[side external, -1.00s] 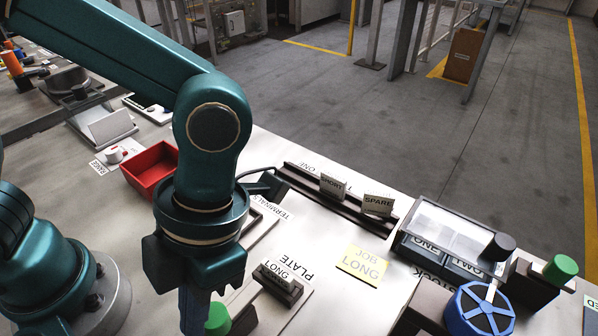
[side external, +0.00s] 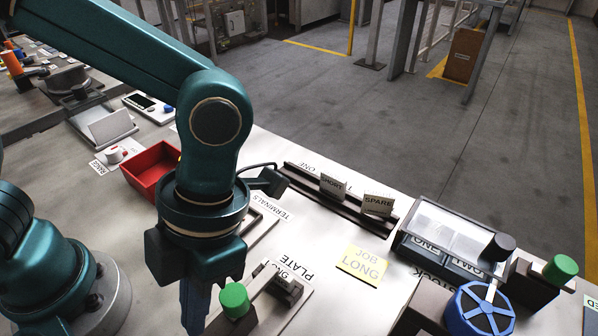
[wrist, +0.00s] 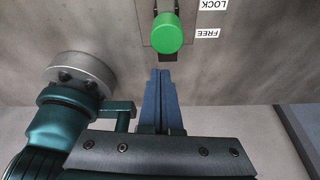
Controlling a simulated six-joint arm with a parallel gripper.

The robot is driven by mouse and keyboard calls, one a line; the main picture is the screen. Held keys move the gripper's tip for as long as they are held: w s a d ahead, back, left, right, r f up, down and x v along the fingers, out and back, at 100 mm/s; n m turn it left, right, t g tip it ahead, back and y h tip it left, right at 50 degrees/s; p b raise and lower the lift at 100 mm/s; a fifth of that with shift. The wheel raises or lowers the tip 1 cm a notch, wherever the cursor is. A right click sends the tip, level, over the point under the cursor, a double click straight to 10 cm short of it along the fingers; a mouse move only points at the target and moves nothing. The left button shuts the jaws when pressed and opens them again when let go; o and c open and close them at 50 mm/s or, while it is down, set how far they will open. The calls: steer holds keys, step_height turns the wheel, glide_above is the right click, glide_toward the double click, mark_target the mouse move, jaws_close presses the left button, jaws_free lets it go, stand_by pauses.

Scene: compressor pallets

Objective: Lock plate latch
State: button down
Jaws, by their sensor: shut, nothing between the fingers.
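The plate latch has a round green knob (side external: 234,299), seen near the bottom of the side view. The knob (wrist: 167,33) is at the top of the wrist view, where it appears level with the FREE label (wrist: 208,33). The LOCK label (wrist: 212,5) is farther up that picture. The knob's height makes its exact setting hard to tell. My gripper (wrist: 160,72) is shut and empty, with its fingertips just below the knob in the picture and apart from it. In the side view my fingers (side external: 195,305) point down left of the knob, their tips partly cut off.
The plate stand with a LONG card (side external: 290,273) is beside the latch. A yellow JOB LONG note (side external: 362,264) lies to its right. A rail holds SHORT and SPARE cards (side external: 378,204). A red bin (side external: 151,170) stands at left. A blue handwheel (side external: 480,312) is at lower right.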

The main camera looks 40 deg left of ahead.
steer(key=shift+s+a, duration=0.1)
steer(key=shift+s, duration=0.5)
steer(key=v, duration=1)
steer(key=shift+s, duration=0.1)
